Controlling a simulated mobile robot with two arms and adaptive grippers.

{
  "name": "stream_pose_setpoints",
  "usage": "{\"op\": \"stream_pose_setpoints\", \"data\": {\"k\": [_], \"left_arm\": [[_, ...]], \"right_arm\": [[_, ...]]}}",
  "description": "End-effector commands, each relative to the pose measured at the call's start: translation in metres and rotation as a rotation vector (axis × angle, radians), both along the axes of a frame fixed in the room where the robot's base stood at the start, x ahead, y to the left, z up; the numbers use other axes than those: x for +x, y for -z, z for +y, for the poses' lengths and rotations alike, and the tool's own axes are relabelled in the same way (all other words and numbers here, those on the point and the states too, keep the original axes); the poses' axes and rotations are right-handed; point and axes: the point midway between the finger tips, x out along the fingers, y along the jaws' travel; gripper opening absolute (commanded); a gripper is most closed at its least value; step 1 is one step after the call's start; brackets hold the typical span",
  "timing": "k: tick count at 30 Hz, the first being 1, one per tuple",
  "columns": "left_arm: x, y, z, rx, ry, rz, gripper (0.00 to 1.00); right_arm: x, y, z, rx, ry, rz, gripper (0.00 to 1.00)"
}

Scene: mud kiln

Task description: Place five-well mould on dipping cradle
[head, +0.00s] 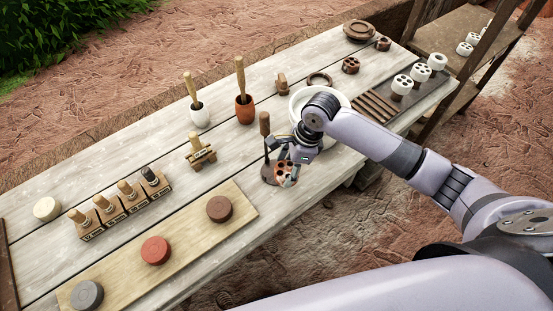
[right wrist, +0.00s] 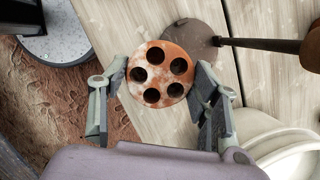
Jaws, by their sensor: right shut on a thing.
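The five-well mould (head: 283,170) is a round, orange-brown disc with pale patches and five dark holes. It also shows in the right wrist view (right wrist: 161,74). My right gripper (head: 287,174) is shut on it, one finger at each side. What looks like the dipping cradle (head: 268,176) is a dark flat disc with an upright rod and wooden handle, on the table's near side. In the right wrist view the mould overlaps part of the cradle's dark disc (right wrist: 205,42). I cannot tell whether they touch. My left gripper is not in view.
A white bowl (head: 297,104) stands just behind my right gripper, partly hidden by my arm. A small wooden stand (head: 201,153) and a board (head: 190,236) with coloured round cakes lie to the left. The slatted rack (head: 376,107) is to the right.

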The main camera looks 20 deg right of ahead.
Motion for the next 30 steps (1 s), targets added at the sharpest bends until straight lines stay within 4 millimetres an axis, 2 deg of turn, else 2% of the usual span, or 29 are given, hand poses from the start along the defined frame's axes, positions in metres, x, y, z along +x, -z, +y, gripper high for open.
{"op": "stream_pose_setpoints", "data": {"k": [1, 3, 9, 12, 19, 30], "left_arm": [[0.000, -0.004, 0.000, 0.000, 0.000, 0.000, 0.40], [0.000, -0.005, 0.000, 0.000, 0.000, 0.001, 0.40], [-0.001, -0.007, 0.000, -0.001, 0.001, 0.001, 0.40], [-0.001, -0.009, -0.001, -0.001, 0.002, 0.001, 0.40], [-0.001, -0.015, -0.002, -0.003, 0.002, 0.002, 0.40], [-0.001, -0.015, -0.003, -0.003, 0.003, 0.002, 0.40]], "right_arm": [[0.013, -0.003, 0.005, 0.001, 0.001, -0.002, 0.21], [0.027, -0.003, 0.010, 0.001, 0.001, -0.002, 0.21], [0.047, -0.001, 0.018, 0.001, -0.002, -0.001, 0.21], [0.049, 0.004, 0.018, -0.001, -0.002, 0.002, 0.21], [0.048, 0.033, 0.017, -0.002, -0.001, 0.001, 0.21], [0.048, 0.037, 0.018, 0.001, -0.002, -0.001, 0.21]]}}
